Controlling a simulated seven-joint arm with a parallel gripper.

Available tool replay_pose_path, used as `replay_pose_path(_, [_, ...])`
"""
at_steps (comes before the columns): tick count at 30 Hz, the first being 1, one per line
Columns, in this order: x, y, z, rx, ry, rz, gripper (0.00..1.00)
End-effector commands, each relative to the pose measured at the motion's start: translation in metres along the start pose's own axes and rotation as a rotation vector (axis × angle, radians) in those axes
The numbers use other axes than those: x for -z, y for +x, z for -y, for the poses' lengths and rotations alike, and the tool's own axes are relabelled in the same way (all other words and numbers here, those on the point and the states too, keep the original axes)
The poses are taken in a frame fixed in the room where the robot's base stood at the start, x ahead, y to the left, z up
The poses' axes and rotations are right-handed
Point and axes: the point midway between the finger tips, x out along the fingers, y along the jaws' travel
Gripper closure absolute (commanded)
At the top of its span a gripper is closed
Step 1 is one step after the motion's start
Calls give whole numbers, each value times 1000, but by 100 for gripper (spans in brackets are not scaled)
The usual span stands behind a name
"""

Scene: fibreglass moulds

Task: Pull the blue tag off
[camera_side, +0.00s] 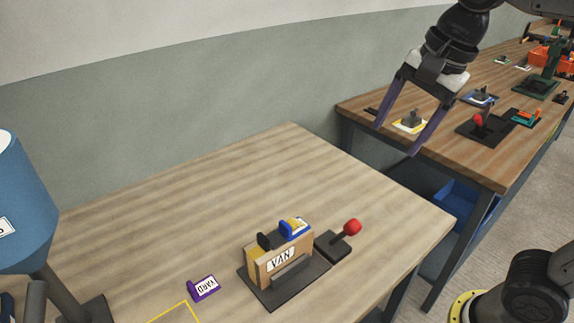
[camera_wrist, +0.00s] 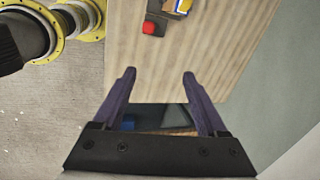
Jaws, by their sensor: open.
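The blue tag (camera_side: 287,231) sits at the top of a wooden block marked VAN (camera_side: 262,271), which stands on a dark base plate on the near table. A black piece sits beside the tag on its left. A blue piece (camera_wrist: 183,6) that looks like the same tag is cut off at the top edge of the wrist view. My gripper (camera_side: 396,138) is open and empty, high up and well away from the tag, at the upper right of the side view. Its two purple fingers (camera_wrist: 159,74) are spread wide in the wrist view.
A red-knobbed lever (camera_side: 350,227) stands close right of the block. A purple tag (camera_side: 204,289) lies left of it, near a yellow outline (camera_side: 185,306). A blue cylinder (camera_side: 22,205) stands at far left. A second table (camera_side: 350,104) holds several fixtures. The near table's back is clear.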

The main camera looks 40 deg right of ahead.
Motion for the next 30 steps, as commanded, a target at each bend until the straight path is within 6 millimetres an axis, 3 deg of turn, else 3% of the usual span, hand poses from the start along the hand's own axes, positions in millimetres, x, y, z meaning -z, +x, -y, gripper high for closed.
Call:
replay_pose_path(1, [-9, 6, 20, -35, 62, 7, 25])
replay_pose_path(6, [-45, 33, 73, -134, 231, 4, 25])
replay_pose_path(12, [-90, 81, 109, -227, 212, -10, 25])
replay_pose_path(19, [-117, 116, 108, -295, 152, -25, 25])
replay_pose_path(23, [-118, 124, 104, -298, 147, -25, 25])
replay_pose_path(30, [-118, 159, 93, -298, 147, -25, 25])
